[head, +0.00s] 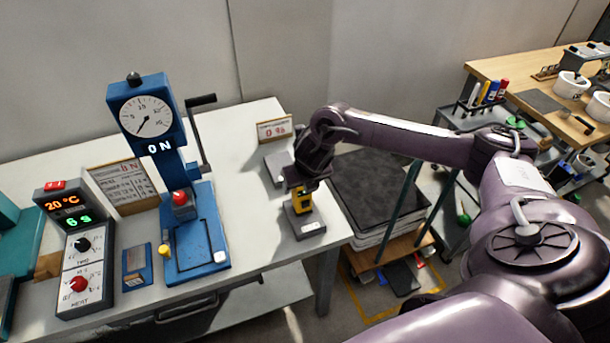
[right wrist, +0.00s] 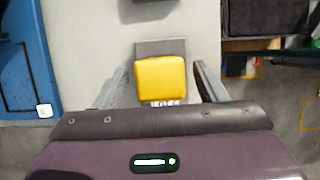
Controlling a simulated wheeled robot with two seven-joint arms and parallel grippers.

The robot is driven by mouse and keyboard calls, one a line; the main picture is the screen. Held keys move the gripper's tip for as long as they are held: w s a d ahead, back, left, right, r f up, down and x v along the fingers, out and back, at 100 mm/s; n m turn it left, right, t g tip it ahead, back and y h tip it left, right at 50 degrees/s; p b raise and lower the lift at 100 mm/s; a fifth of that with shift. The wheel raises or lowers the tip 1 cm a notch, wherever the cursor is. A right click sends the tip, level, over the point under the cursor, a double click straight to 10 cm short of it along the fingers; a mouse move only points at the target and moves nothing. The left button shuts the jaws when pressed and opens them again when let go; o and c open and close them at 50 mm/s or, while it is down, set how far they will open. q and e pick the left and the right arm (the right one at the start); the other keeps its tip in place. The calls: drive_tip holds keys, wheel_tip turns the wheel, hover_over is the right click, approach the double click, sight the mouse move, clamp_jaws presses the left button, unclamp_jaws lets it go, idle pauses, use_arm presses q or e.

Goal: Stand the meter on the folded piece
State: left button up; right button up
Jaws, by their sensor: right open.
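The yellow meter (head: 304,201) is upright at the table's front right corner, with a flat grey piece (head: 306,228) under it. This looks like the folded piece; its folds cannot be made out. In the right wrist view the meter (right wrist: 161,80) shows its yellow top, and the grey piece (right wrist: 160,47) shows behind it. My right gripper (head: 300,187) is open above the meter. In the right wrist view the fingers of my right gripper (right wrist: 163,88) are on either side of the meter, with a gap at each side. My left gripper is out of view.
A blue press with a dial (head: 146,115) stands left of the meter. A control box (head: 80,255) is further left. Another grey piece (head: 276,168) and a small sign (head: 274,130) are behind the meter. A shelf with dark sheets (head: 375,190) is to the right.

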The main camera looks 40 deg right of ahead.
drive_tip(key=v, duration=1.1)
drive_tip(key=shift+s, duration=0.2)
drive_tip(key=shift+r, duration=0.1)
